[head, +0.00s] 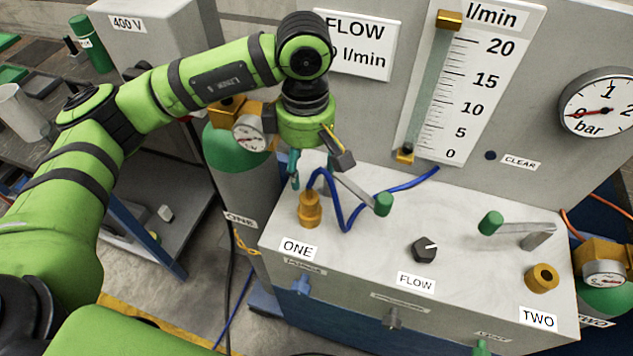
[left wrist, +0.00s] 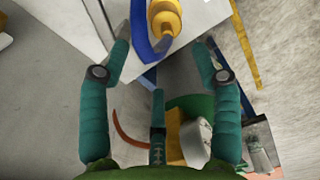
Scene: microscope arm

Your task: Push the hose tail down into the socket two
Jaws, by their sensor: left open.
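The brass hose tail (head: 309,207) stands upright at the position labelled ONE on the bench top, with the blue hose (head: 347,222) looping from it to the back panel. It also shows at the top of the left wrist view (left wrist: 165,16), beside the blue hose (left wrist: 143,36). Socket two (head: 542,278) is a brass ring with a dark, empty hole at the right, by the label TWO. My left gripper (head: 310,176) is above the hose tail, pointing down. Its teal fingers (left wrist: 163,52) are spread and empty, with the hose tail beyond their tips. My right gripper is out of view.
Two levers with green knobs (head: 383,204) (head: 490,223) stick out over the bench top. A dark FLOW knob (head: 424,249) stands between the sockets. The flow scale (head: 470,85) and bar gauge (head: 603,103) are on the panel behind. A gas cylinder (head: 245,185) stands at left.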

